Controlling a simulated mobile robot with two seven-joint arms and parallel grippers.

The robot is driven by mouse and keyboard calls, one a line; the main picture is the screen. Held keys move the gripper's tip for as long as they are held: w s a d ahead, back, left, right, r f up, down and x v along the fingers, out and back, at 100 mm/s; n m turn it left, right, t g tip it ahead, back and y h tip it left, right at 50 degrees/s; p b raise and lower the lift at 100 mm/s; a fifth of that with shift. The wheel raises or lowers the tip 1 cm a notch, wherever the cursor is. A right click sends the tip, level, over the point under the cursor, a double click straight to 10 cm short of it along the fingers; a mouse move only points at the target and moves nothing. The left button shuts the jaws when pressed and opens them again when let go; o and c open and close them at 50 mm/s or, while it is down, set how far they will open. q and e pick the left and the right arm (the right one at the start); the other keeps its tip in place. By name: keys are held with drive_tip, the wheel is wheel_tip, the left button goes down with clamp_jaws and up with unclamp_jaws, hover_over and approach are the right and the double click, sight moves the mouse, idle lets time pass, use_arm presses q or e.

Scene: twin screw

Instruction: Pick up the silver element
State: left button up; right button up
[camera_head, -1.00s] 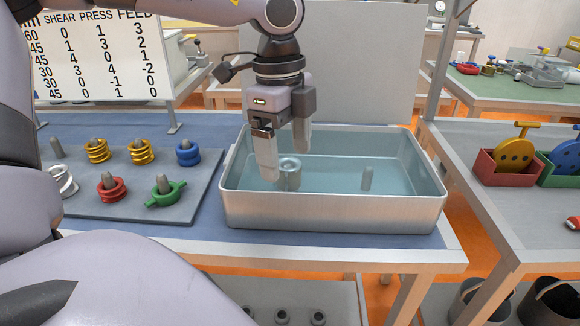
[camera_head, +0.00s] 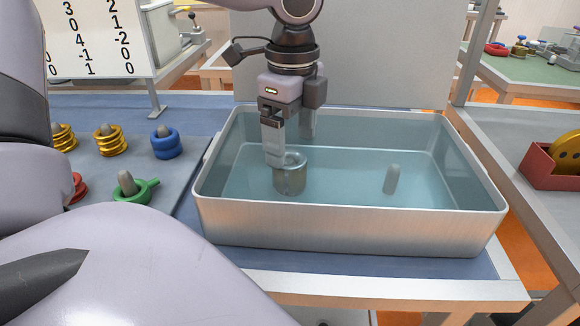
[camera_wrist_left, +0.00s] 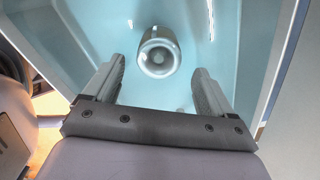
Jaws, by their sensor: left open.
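The silver element (camera_head: 290,174) is a short metal ring-shaped cylinder standing in the metal tray (camera_head: 350,222), left of the tray's middle. In the left wrist view the silver element (camera_wrist_left: 158,52) shows its round open top, ahead of the fingertips and between their lines. My left gripper (camera_head: 290,150) is open and points down over the tray, with its near finger overlapping the element's upper left edge in the head view. In the left wrist view both fingers of my left gripper (camera_wrist_left: 160,82) are apart with nothing between them. My right gripper is not in view.
A grey peg (camera_head: 392,179) stands in the tray to the right. The tray walls surround the element. Left of the tray, a board holds a blue coil (camera_head: 166,145), gold coils (camera_head: 110,141) and a green ring (camera_head: 134,188) on pegs. A red box (camera_head: 548,168) stands at the right.

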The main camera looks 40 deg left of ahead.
sight(290, 160)
use_arm(q)
wheel_tip(290, 160, down, 6)
drive_tip(key=shift+s+a+r, duration=0.15)
drive_tip(key=shift+r, duration=0.1)
drive_tip(key=shift+r, duration=0.1)
drive_tip(key=c, duration=1.4)
